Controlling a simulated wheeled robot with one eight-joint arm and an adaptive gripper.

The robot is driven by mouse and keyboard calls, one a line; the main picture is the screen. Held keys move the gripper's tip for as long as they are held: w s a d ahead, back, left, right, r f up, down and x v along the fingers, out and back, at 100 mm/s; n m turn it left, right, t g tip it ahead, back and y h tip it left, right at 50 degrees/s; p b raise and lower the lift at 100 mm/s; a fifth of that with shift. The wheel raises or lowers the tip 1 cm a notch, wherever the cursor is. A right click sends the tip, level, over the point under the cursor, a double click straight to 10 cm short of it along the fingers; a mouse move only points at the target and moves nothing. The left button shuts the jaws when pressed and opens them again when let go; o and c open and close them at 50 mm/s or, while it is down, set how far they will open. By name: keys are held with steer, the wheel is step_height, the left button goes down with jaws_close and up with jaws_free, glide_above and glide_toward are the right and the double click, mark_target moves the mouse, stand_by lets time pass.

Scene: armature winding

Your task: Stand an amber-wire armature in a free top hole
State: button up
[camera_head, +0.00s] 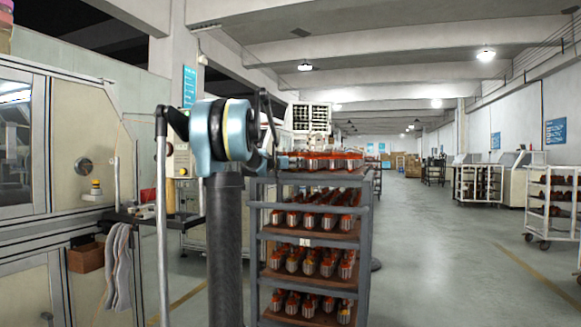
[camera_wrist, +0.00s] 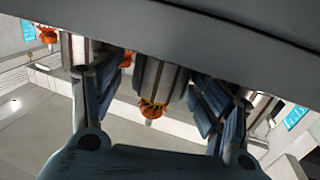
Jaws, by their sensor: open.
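In the wrist view my gripper (camera_wrist: 148,92) is open, with one finger on each side of an armature (camera_wrist: 152,80). This armature has a grey ribbed core and an orange wound end with a pale shaft tip. No finger clearly touches it. In the head view several armatures with red-orange ends (camera_head: 320,160) stand on the top shelf of the rack (camera_head: 364,230). My gripper there is mostly hidden behind my arm, near the top shelf's left end. Free top holes cannot be made out. A yellower armature (camera_head: 344,314) shows on the lowest visible shelf.
A grey bar (camera_wrist: 230,30) crosses the top of the wrist view close to my fingers. Another orange-ended armature (camera_wrist: 47,35) is at upper left. A machine (camera_head: 60,180) stands left in the head view. The aisle floor (camera_head: 440,250) right of the rack is clear.

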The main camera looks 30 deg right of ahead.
steer(key=shift+a, duration=0.15)
steer(key=v, duration=1.1)
steer(key=shift+s+a, duration=0.2)
steer(key=shift+a, duration=0.15)
steer(key=v, duration=1.2)
